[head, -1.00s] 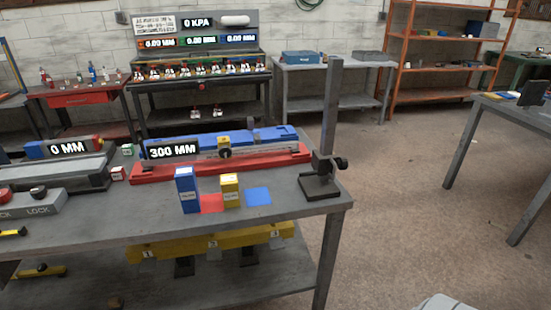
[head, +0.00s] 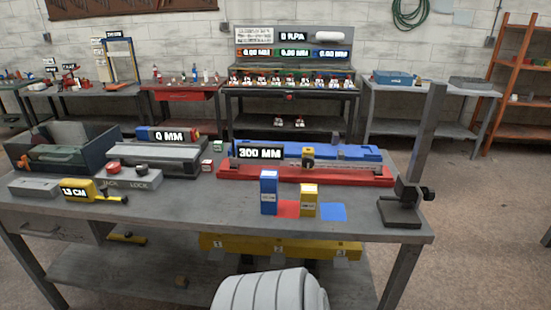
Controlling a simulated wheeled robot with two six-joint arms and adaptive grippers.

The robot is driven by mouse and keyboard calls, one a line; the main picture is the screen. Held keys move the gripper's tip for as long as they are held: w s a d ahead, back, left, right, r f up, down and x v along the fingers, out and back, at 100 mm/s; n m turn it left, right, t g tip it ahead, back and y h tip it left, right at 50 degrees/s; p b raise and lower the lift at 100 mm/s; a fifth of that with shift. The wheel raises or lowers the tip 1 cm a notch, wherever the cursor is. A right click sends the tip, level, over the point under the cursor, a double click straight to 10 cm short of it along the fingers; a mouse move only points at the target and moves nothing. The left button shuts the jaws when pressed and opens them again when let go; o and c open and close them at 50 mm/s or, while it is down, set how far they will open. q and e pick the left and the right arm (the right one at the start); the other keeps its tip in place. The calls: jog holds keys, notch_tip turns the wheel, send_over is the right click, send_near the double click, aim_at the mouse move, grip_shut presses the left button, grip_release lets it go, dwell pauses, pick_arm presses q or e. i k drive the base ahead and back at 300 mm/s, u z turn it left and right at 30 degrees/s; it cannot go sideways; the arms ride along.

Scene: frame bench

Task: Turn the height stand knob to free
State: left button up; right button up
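The height stand (head: 423,140) is a dark upright post on a square base at the right end of the bench top. Its clamp block (head: 407,191) sits low on the post, and a black knob (head: 428,194) sticks out on the block's right side. The knob's setting is too small to read. Neither gripper shows in the head view. A pale ribbed rounded part, which seems to be my own, shows at the bottom middle.
The grey bench (head: 180,228) carries a red rail (head: 300,172) marked 300 MM, a blue block (head: 268,190), a yellow block (head: 308,200), red and blue flat squares, and a green-grey tray (head: 60,150) at left. Open floor lies right of the bench.

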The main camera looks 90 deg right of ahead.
aim_at(429, 195)
jog(key=u, duration=0.05)
jog(key=k, duration=2.1)
jog(key=z, duration=3.4)
jog(key=k, duration=1.1)
jog(key=z, duration=1.15)
jog(key=i, duration=2.8)
jog(key=u, duration=1.05)
jog(key=i, duration=1.1)
jog(key=u, duration=1)
